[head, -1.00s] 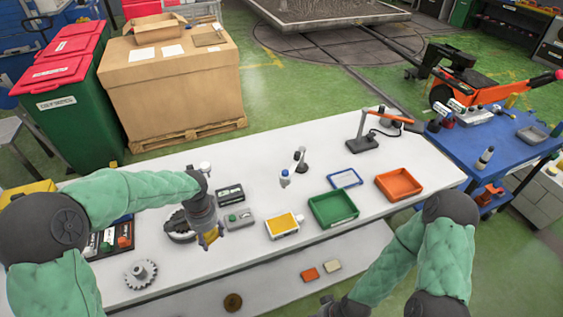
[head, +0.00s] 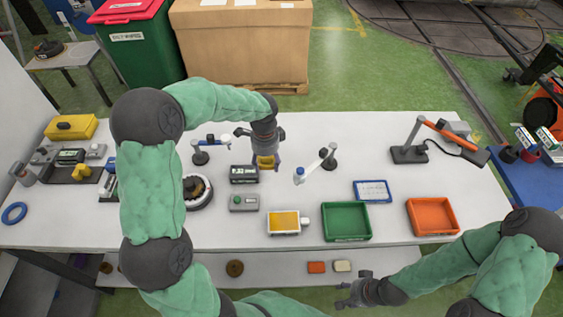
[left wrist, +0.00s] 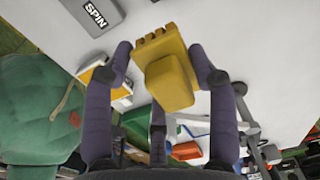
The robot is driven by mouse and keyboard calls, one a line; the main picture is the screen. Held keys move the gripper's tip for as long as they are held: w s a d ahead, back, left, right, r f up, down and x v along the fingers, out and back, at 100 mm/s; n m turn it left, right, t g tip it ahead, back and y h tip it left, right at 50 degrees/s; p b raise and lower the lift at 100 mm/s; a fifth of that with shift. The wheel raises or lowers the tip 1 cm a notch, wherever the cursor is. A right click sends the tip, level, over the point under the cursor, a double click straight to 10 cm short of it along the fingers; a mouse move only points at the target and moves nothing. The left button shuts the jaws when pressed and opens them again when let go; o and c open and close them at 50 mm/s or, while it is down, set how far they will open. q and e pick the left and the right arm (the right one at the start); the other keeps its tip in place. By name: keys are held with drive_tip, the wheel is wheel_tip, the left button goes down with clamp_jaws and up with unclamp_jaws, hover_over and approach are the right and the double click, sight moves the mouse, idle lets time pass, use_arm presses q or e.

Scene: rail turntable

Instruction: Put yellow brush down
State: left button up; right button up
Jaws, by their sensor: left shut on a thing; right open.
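The yellow brush (head: 265,163) is in my left gripper (head: 266,155), over the back middle of the white table (head: 420,180), just right of a black display box. In the left wrist view the yellow brush (left wrist: 168,72) sits between the fingers of my left gripper (left wrist: 165,75), its toothed end pointing up in the picture. White tabletop shows behind it; I cannot tell whether the brush touches the table. My right gripper (head: 350,292) is open and empty at the front, low near the lower shelf.
The display box (head: 244,174) and a grey button box (head: 244,203) stand close by. A jointed stand (head: 328,160) is to the right. A yellow-topped box (head: 284,223), green tray (head: 346,222) and orange tray (head: 432,217) line the front. The table's back edge has clear patches.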

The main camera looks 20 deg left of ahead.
use_arm(q)
drive_tip(key=b, duration=0.1)
hover_over(280, 167)
drive_tip(key=s, duration=0.2)
drive_tip(key=f, duration=0.6)
drive_tip(key=shift+w+f, duration=0.15)
drive_tip(key=shift+w, duration=0.05)
drive_tip(key=shift+w+f, duration=0.65)
drive_tip(key=shift+f, duration=0.1)
drive_tip(key=shift+f+b, duration=0.45)
drive_tip(key=shift+f, duration=1.05)
drive_tip(key=shift+f, duration=0.1)
drive_tip(key=o, duration=1)
wheel_tip(280, 167, up, 12)
drive_tip(key=shift+r+p, duration=0.1)
drive_tip(key=shift+p, duration=0.9)
